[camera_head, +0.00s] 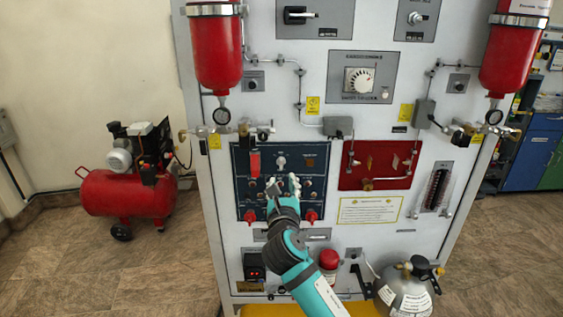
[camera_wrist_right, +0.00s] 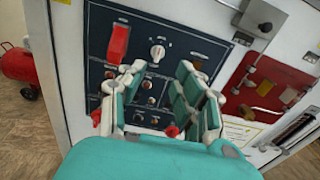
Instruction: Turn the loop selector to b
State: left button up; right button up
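A dark blue control panel (camera_head: 241,207) is on the white trainer board, and it also shows in the wrist view (camera_wrist_right: 205,45). A pale rotary knob (camera_head: 281,162) sits at its upper middle; it shows in the wrist view (camera_wrist_right: 157,52) just beyond my fingers. I cannot read its label, so I cannot tell whether it is the loop selector. My right gripper (camera_head: 283,185) is in front of the panel, below the knob. In the wrist view my right gripper (camera_wrist_right: 160,82) is open, with nothing between its fingers. My left gripper is not in view.
A red switch cover (camera_head: 254,164) is left of the knob. A red panel (camera_head: 385,182) is to the right. A white dial (camera_head: 360,80) sits higher. A grey cylinder (camera_head: 405,296) stands at lower right, and a red compressor (camera_head: 125,192) on the floor at left.

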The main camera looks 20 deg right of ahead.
aim_at(281, 161)
jog(key=x, duration=1.1)
jog(key=shift+f+p, duration=0.1)
jog(key=shift+p, duration=0.2)
grip_shut()
